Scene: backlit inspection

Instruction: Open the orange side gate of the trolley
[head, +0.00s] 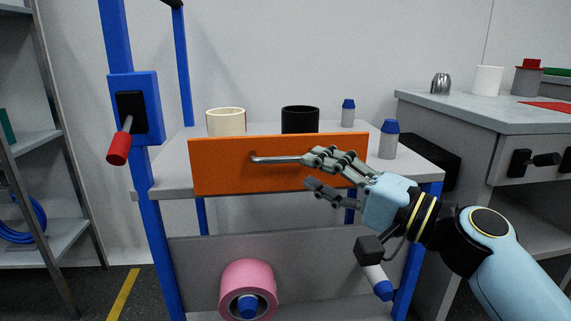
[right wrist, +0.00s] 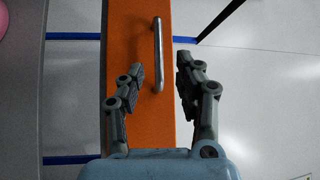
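The orange side gate (head: 225,175) stands upright along the near edge of the trolley's top shelf (head: 420,160). A silver bar handle (head: 272,159) is fixed to its face; in the right wrist view the handle (right wrist: 157,50) runs lengthwise along the orange panel (right wrist: 123,40). My right gripper (head: 312,170) is in front of the gate at the handle's right end. In the right wrist view its fingers (right wrist: 160,65) are spread, with the handle's near end between them and gaps at both sides. The fingers partly hide the gate's right part. My left gripper is out of view.
A cream cup (head: 226,122), a black cup (head: 300,119) and two blue-capped bottles (head: 388,140) stand on the top shelf behind the gate. A red-handled lever (head: 120,145) is on the left post. A grey bench (head: 480,110) is at right.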

